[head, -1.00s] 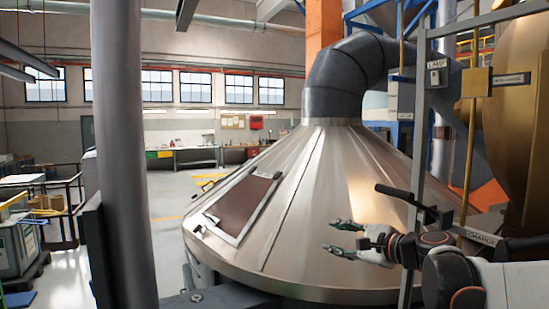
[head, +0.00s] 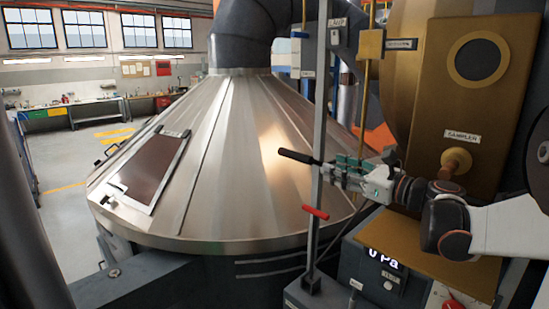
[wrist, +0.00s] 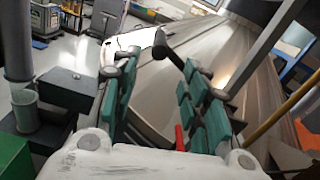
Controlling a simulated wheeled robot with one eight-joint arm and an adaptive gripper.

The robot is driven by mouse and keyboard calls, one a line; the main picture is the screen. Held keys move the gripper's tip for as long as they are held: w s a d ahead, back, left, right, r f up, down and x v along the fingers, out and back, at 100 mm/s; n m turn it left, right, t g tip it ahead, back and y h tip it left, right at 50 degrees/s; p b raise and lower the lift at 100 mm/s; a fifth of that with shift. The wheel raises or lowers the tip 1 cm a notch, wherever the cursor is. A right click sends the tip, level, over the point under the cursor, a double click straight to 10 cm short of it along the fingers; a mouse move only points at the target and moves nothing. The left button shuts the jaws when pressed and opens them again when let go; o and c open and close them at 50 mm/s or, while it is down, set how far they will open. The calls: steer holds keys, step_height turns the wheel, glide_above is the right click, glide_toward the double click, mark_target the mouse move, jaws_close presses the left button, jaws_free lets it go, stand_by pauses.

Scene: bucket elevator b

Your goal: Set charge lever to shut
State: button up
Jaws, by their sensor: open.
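The charge lever, a bar with a black grip (head: 297,157), sticks out to the left from an upright grey post. Its label is hidden now; a CHARGE plate showed near it earlier. My gripper (head: 338,170) is open, just right of the post at about the lever's height. In the wrist view the black grip (wrist: 166,46) shows beyond and between the teal fingers (wrist: 160,105), towards the right finger. I cannot tell whether a finger touches the lever.
A red-handled lever (head: 315,212) sits lower on the post. A large metal cone (head: 230,170) fills the space behind. A brass housing labelled SAMPLER (head: 462,135) stands right, above a grey control box (head: 375,270).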

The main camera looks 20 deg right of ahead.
mark_target(307, 159)
steer(key=x, duration=1)
steer(key=shift+w+a, duration=0.15)
steer(key=shift+w, duration=0.25)
steer(key=shift+c, duration=0.2)
jaws_close()
